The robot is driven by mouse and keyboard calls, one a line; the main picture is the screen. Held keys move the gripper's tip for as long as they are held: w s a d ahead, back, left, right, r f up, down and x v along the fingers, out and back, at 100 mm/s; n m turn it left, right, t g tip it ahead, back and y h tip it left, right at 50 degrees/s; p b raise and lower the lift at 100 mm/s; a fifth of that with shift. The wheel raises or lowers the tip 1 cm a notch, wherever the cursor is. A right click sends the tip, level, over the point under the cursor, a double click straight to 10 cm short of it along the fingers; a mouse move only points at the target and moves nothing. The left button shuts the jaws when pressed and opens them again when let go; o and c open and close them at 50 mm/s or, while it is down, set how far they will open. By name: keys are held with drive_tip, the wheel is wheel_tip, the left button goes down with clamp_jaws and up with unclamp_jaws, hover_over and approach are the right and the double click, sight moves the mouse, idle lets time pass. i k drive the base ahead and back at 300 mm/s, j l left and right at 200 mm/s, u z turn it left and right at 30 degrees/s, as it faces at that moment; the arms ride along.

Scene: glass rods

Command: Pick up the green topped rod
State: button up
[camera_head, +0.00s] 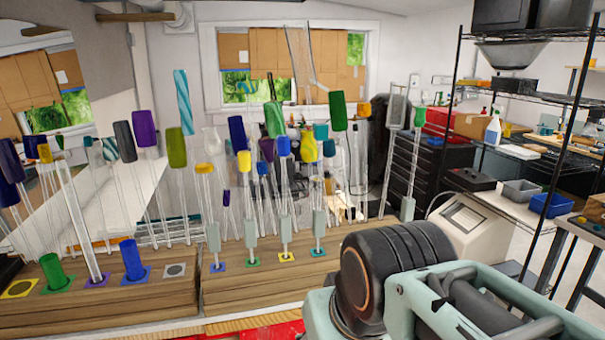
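Several clear rods have green tops, and I cannot tell which one the task means. One with a green top (420,117) stands apart at the right, slightly tilted, with a grey block (407,209) at its foot. A dark green top (338,110) and a lighter green top (275,119) are in the middle cluster. An olive-green top (177,148) is further left. My arm fills the lower right, in front of the rods. My gripper's fingers are not visible.
Wooden blocks (110,306) on the bench carry coloured square markers and a short green cylinder (52,270) and blue cylinder (132,260). Many other coloured-top rods crowd close behind. A beige machine (480,229) and black wire shelving (555,150) stand at the right.

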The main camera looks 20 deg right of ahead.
sight(407, 210)
drive_tip(key=l, duration=1.7)
drive_tip(key=j+z, duration=0.7)
drive_tip(key=k+l, duration=0.05)
drive_tip(key=l, duration=0.05)
